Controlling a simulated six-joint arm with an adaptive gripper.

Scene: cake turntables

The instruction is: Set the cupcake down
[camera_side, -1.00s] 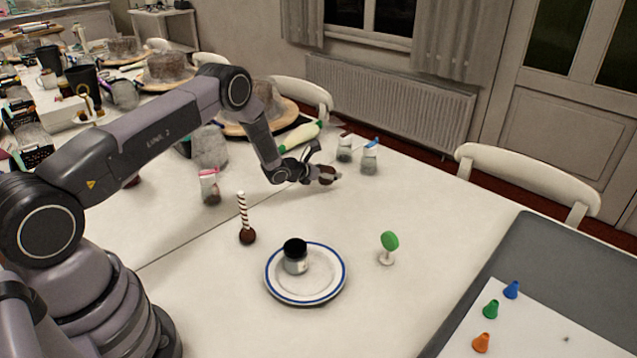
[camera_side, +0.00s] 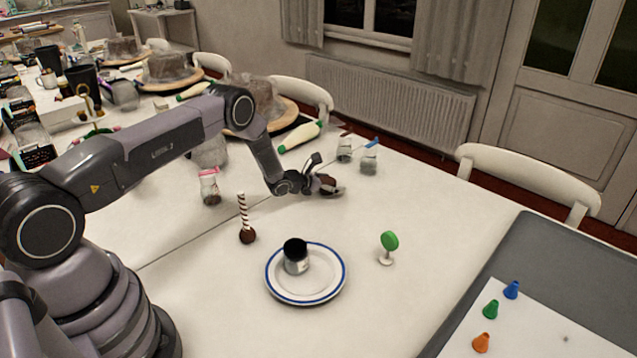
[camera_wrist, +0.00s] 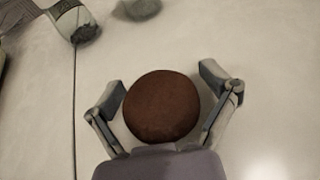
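The cupcake (camera_side: 327,183), with a round brown top, is at my gripper on the far side of the white table. From above it shows in the wrist view as a brown disc (camera_wrist: 162,105) between the two fingers. My gripper (camera_side: 328,176) is low over the table, and its fingers (camera_wrist: 165,88) are spread around the cupcake. Strips of pale table show between the fingers and the cupcake, so they look apart from it. The cupcake appears to be on the table; its base is hidden.
A blue-rimmed plate (camera_side: 287,290) holding a dark-topped jar (camera_side: 296,257) stands nearer. A striped stick (camera_side: 243,212) and a green-topped stand (camera_side: 389,241) flank it. Small jars (camera_side: 369,161) stand behind my gripper. The table to its right is clear.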

